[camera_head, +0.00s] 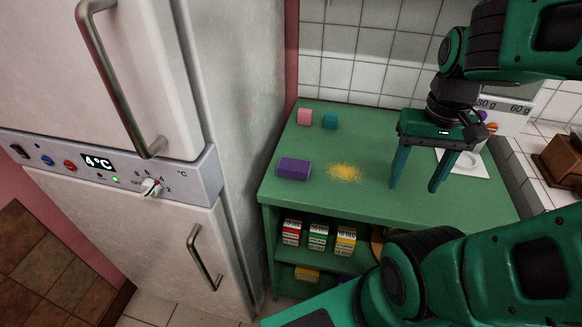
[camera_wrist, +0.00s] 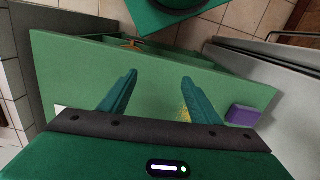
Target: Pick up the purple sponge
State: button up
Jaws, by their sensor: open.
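The purple sponge (camera_head: 294,168) lies flat on the green shelf top (camera_head: 310,196), near its left front part. It also shows in the wrist view (camera_wrist: 243,115), to the right of the fingers. My gripper (camera_head: 417,190) is open and empty over the right part of the shelf top, with its fingers pointing down. The wrist view shows its two fingers (camera_wrist: 160,83) spread apart with nothing between them. The sponge is well to the left of my gripper in the head view, with a patch of yellow crumbs (camera_head: 345,172) between them.
A white scale (camera_head: 464,162) stands at the right behind my gripper. Several small boxes (camera_head: 318,236) fill the shelf below. The fridge (camera_head: 215,175) rises close on the left.

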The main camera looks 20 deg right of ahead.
jog(key=o, duration=0.5)
jog(key=shift+w+r+n, duration=0.1)
jog(key=shift+r+n, duration=0.2)
jog(key=shift+n, duration=0.2)
jog(key=shift+o, duration=0.9)
jog(key=w+a+r+n, duration=0.1)
jog(key=w+n, duration=0.6)
jog(key=n, duration=0.2)
jog(key=shift+w+a, duration=0.15)
jog(key=shift+a, duration=0.25)
jog(key=n, duration=2.5)
send_over(294, 164)
jog(key=f, duration=0.1)
jog(key=shift+f, duration=5.05)
